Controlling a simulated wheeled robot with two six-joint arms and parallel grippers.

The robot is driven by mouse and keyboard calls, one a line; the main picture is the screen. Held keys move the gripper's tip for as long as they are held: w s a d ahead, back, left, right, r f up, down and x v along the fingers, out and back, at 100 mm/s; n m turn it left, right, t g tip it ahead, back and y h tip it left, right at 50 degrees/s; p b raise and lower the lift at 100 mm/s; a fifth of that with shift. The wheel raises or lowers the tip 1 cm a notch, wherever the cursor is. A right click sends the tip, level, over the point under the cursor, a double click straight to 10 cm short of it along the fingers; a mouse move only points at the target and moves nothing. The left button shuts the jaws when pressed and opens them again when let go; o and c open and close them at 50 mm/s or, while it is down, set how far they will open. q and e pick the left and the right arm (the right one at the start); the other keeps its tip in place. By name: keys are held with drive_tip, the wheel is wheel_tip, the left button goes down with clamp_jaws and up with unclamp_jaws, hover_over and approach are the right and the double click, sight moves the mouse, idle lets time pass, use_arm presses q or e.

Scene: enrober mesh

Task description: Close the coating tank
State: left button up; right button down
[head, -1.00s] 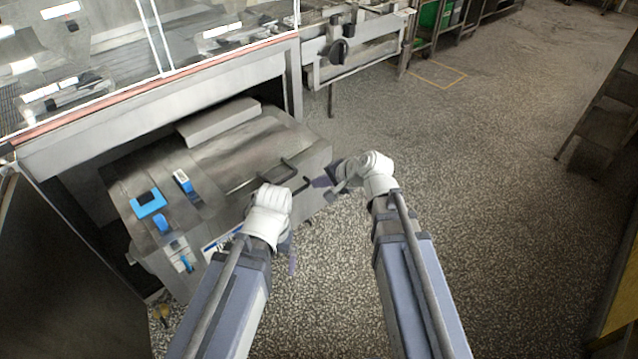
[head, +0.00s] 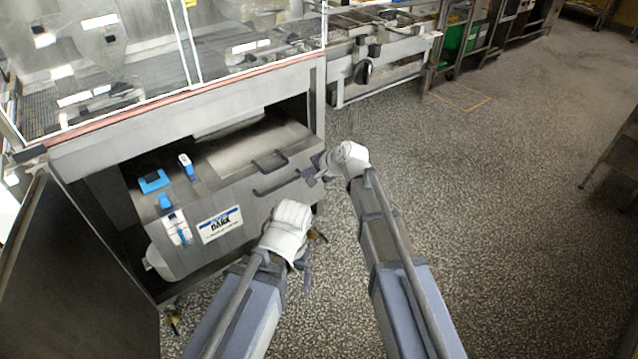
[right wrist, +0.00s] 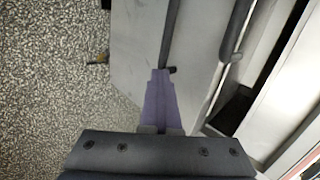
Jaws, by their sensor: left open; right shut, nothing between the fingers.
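The coating tank (head: 238,178) is a grey metal box with blue latches and a "DARK" label on its front. It sits low under the machine, partly inside the opening, its front part sticking out. A dark bar handle (head: 275,190) and a loop handle (head: 268,162) are on its right part. My right gripper (head: 308,173) is shut and empty at the tank's right end, beside the bar handle's end. In the right wrist view its purple fingers (right wrist: 160,95) are next to the bar; contact cannot be told. My left gripper (head: 306,275) is open, in front of the tank and apart from it.
The machine frame (head: 200,108) with its clear guard is above the tank. A dark panel (head: 80,270) stands at the left. A conveyor (head: 385,60) is behind at the right. The speckled floor (head: 480,220) on the right is clear.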

sight(268, 137)
drive_tip(key=w+a, duration=0.4)
drive_tip(key=w, duration=0.2)
drive_tip(key=w+a, duration=0.5)
drive_tip(key=w, duration=0.1)
drive_tip(key=w+a, duration=0.4)
drive_tip(key=w, duration=0.2)
drive_tip(key=shift+w+a, duration=0.2)
drive_tip(key=shift+w, duration=0.1)
drive_tip(key=shift+a, duration=0.1)
